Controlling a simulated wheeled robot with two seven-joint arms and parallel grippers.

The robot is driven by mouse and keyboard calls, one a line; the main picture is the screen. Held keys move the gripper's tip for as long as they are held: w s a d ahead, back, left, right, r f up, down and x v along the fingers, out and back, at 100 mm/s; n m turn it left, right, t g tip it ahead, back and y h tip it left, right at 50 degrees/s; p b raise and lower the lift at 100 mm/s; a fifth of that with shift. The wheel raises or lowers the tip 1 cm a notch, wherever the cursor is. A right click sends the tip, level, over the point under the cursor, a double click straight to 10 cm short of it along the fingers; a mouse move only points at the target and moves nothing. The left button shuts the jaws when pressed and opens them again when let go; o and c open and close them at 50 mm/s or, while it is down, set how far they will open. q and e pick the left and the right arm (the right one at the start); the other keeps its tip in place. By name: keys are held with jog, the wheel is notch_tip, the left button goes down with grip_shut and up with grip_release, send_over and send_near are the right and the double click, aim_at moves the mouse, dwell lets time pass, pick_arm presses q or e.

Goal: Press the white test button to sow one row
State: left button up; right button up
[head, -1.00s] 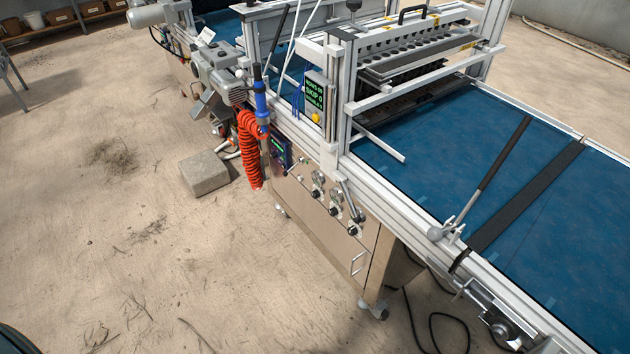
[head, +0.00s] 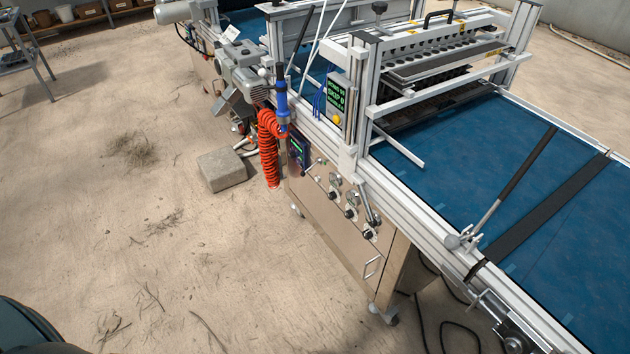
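The tray seeder (head: 400,208) stands ahead and to the right, a long aluminium frame with a blue belt (head: 440,142). A small grey control box (head: 338,98) with green text on a dark screen is fixed to its near side. A yellow round button (head: 336,118) shows low on that box. I cannot make out a white button at this size. A second small panel with a lit display (head: 298,150) sits lower, beside the hose. Neither of my grippers is in view.
An orange coiled hose (head: 268,148) hangs from a blue-handled tool (head: 281,97) left of the control box. Gauges and knobs (head: 350,205) line the steel cabinet. A concrete block (head: 222,170) lies on the floor. Sandy floor (head: 150,240) left of the machine is mostly open.

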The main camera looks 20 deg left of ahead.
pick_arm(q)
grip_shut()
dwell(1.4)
